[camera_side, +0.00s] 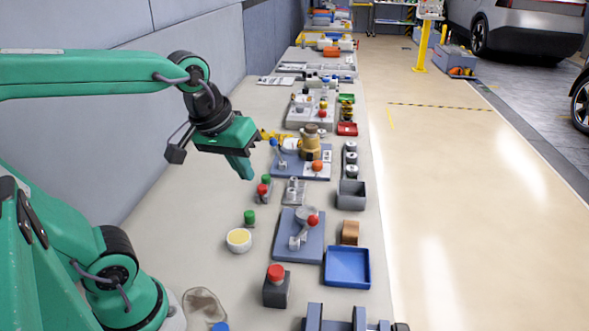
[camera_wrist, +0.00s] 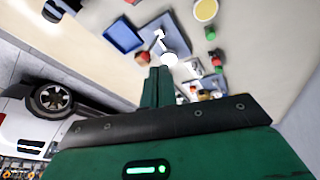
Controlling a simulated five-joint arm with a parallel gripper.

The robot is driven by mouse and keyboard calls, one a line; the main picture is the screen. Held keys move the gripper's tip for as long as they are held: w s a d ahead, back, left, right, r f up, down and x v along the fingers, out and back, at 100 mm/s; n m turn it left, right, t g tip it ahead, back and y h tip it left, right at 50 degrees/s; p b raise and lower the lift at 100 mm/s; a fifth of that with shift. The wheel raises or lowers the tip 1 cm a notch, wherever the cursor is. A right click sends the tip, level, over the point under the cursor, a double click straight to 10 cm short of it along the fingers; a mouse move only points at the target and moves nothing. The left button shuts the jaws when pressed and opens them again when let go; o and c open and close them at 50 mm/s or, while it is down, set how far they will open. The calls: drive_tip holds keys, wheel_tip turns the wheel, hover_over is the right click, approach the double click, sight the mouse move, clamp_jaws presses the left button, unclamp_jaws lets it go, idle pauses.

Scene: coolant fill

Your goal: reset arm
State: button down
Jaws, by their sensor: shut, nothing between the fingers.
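My gripper (camera_side: 243,172) is green and hangs above the left part of the long bench in the side view. Its fingers are together, point downward and hold nothing. In the wrist view my gripper (camera_wrist: 158,72) also shows with its fingers closed, over the bench top. My green arm reaches in from the left, with the wrist clear of the objects below. A coolant container cannot be made out for certain.
A blue plate with a red-knobbed valve (camera_side: 299,236) stands right of a yellow-topped round cup (camera_side: 239,239). A blue tray (camera_side: 347,267) and a red-topped grey block (camera_side: 276,286) sit nearer. A wall (camera_side: 190,160) borders the bench's left. Bare bench lies below my gripper.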

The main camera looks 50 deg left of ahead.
drive_tip(key=s+m, duration=0.1)
drive_tip(key=s+f+m+t, duration=0.1)
drive_tip(key=m, duration=0.1)
drive_tip(key=s+m, duration=0.1)
drive_tip(key=m, duration=0.1)
drive_tip(key=shift+s+a+f, duration=0.2)
drive_tip(key=shift+s+f, duration=0.15)
drive_tip(key=shift+f, duration=0.05)
